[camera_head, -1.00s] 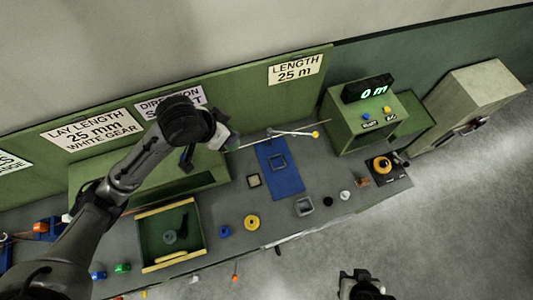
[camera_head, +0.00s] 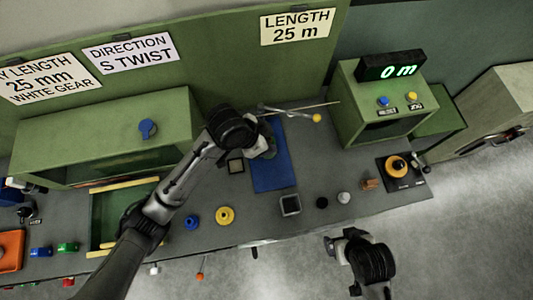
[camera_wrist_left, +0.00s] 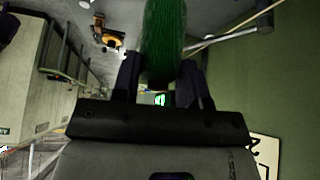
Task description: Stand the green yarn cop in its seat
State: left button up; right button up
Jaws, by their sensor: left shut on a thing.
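The green yarn cop (camera_wrist_left: 163,38) is between the fingers of my left gripper (camera_wrist_left: 162,85) in the left wrist view, which is shut on it. In the head view my left gripper (camera_head: 265,148) is over the upper part of the blue mat (camera_head: 272,178), and the arm and hand hide the cop there. I cannot tell which fixture is the cop's seat. A small dark square holder (camera_head: 236,165) is left of the mat, and a grey square frame (camera_head: 290,205) is right of its lower end. My right gripper (camera_head: 345,265) is off the bench's front edge; its opening is unclear.
Yellow (camera_head: 225,215) and blue (camera_head: 192,222) rings lie left of centre. The green length counter box (camera_head: 385,115) stands at the right, with an orange knob (camera_head: 397,165) before it.

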pick_arm(q)
jog(key=d+f+m+g+b, duration=0.1)
jog(key=d+f+m+b, duration=0.15)
jog(key=d+f, duration=0.3)
jog(key=shift+w+a+f+b, duration=0.35)
jog(key=shift+w+a+f, duration=0.6)
jog(key=shift+w+f, duration=0.7)
jog(key=shift+w+a+f+b, duration=0.3)
jog(key=shift+w+a+f, duration=0.85)
jog(key=shift+f, duration=0.85)
jog(key=shift+w+a+f+b, duration=0.35)
jog(key=shift+w+a+f, duration=0.45)
jog(key=shift+w+f, duration=0.9)
jog(key=shift+s+f, duration=0.1)
jog(key=shift+s, duration=0.05)
pick_arm(e)
notch_tip(320, 180, down, 6)
jog(key=shift+w+d+r, duration=0.1)
pick_arm(q)
jog(key=shift+f, duration=0.1)
jog(key=o, duration=1)
jog(key=shift+c, duration=0.2)
pick_arm(e)
jog(key=shift+d, duration=0.1)
